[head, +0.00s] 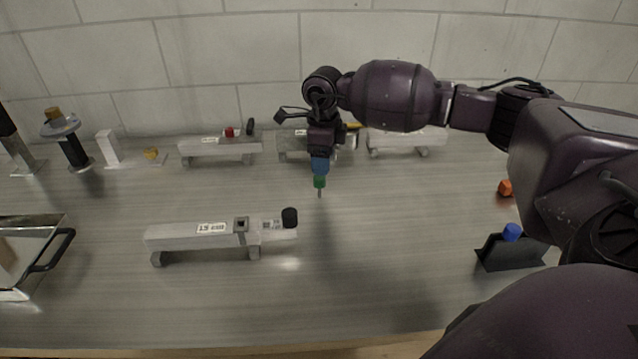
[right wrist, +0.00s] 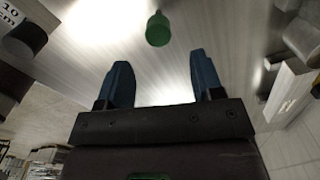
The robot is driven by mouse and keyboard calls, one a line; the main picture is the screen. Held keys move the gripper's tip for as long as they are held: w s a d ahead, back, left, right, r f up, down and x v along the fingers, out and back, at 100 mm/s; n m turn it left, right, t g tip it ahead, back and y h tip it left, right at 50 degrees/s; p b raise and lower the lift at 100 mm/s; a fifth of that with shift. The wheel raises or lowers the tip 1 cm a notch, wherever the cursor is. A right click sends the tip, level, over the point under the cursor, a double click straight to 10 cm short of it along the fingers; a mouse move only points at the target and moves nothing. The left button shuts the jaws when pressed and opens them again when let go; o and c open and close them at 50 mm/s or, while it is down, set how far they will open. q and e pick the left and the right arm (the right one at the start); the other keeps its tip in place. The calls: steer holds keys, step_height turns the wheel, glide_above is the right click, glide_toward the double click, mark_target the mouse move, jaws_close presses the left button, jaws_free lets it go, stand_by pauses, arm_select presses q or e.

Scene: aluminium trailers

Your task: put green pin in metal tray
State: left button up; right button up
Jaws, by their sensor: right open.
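The green pin (head: 319,182) has a green head and a thin metal shaft pointing down, near the middle of the head view. My right gripper (head: 320,168) is just above it, pointing down, with blue fingers. In the right wrist view the fingers (right wrist: 162,82) are spread open and empty. The green pin (right wrist: 158,29) shows beyond the fingertips, roughly between them and apart from them. What supports the pin cannot be told. The metal tray (head: 28,232), with a black handle, is at the left edge, partly cut off. My left gripper is not in view.
A grey trailer (head: 190,236) with a black knob stands left of the pin. More trailers (head: 215,146) line the back wall. A black holder with a blue top (head: 511,232) and an orange block (head: 505,187) are at right. The table's front middle is clear.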

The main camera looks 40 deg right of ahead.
mark_target(319, 177)
steer(key=f, duration=0.6)
steer(key=shift+w+a+f+b, duration=0.2)
steer(key=shift+w+a+b, duration=0.1)
steer(key=shift+a, duration=0.05)
steer(key=shift+r, duration=0.1)
steer(key=c, duration=1.1)
steer(key=shift+o, duration=0.2)
step_height(319, 177, up, 20)
steer(key=p, duration=0.1)
